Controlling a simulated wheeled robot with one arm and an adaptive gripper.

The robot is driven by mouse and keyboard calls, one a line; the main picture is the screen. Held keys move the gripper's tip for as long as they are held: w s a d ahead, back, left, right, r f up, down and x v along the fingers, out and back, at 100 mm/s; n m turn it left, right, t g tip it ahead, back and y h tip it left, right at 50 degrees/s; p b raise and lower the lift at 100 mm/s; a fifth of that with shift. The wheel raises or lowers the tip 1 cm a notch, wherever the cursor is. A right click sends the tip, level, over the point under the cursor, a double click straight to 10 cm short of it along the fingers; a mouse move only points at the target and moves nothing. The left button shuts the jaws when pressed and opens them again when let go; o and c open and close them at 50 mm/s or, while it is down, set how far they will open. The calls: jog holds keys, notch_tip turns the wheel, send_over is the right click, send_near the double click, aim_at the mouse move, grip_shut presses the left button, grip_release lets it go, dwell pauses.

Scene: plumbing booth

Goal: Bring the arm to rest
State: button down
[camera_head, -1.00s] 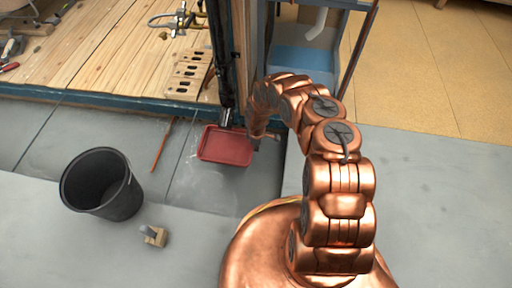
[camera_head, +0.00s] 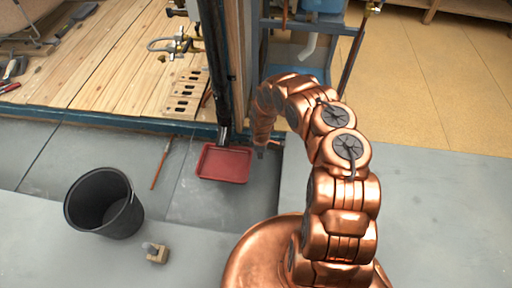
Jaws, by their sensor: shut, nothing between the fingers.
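My copper-coloured arm rises from the bottom centre-right and bends over toward the back, its far end pointing down. My gripper (camera_head: 261,153) shows only as a small dark tip below the last link. It is shut and empty, just right of the red tray (camera_head: 224,164) on the grey floor. Its fingers are mostly hidden by the wrist, and I cannot tell its exact height above the floor.
A black bucket (camera_head: 104,203) and a small wooden block (camera_head: 156,254) with a grey piece stand at left. A reddish stick (camera_head: 160,164) lies left of the tray. A wooden platform (camera_head: 100,65) with tools, a dark upright post (camera_head: 213,60) and a blue frame stand behind. The right floor is clear.

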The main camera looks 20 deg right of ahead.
jog(key=shift+r, duration=0.1)
